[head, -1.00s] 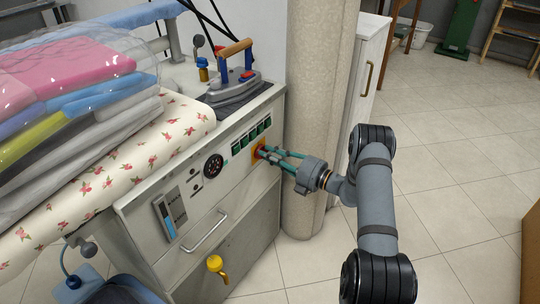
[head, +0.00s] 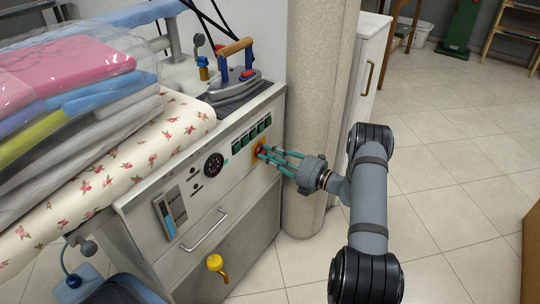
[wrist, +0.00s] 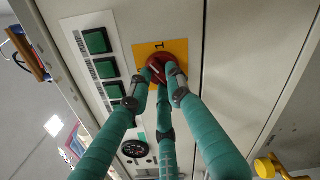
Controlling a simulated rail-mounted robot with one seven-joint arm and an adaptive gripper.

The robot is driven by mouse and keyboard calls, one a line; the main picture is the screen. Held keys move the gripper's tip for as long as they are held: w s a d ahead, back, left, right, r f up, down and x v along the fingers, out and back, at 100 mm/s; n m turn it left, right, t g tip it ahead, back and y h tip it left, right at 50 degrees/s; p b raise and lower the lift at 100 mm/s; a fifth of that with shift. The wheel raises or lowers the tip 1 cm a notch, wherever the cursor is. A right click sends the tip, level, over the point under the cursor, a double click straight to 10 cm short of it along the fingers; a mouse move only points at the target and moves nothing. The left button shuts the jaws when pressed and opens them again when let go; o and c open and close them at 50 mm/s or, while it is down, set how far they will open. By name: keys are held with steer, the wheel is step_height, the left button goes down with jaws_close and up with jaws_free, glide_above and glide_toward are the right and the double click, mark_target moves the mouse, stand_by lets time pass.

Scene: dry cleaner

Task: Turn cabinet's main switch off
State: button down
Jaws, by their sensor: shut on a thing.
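The cabinet's main switch is a red rotary knob (wrist: 156,64) on a yellow plate (wrist: 178,50) in the grey front panel. A "1" mark shows on the plate. In the head view the yellow plate (head: 257,158) sits at the panel's right end, below the green buttons. My gripper (head: 262,150) has teal fingers, shut on the red knob. The wrist view also shows my gripper (wrist: 160,76) with its fingertips around the knob. The fingers hide part of the knob, so I cannot tell its exact angle.
Green buttons (wrist: 97,42) lie close beside the switch. A round gauge (head: 213,167) and a drawer handle (head: 206,232) are further left on the cabinet. An iron (head: 238,75) stands on top. A beige column (head: 318,90) stands close behind my gripper. The tiled floor at right is clear.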

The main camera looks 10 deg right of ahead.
steer(key=n+b, duration=0.3)
steer(key=n, duration=0.7)
steer(key=shift+f, duration=0.2)
steer(key=shift+n, duration=0.5)
steer(key=c, duration=1.6)
jaws_free()
steer(key=shift+s, duration=0.1)
steer(key=v, duration=1.2)
steer(key=shift+a, duration=0.1)
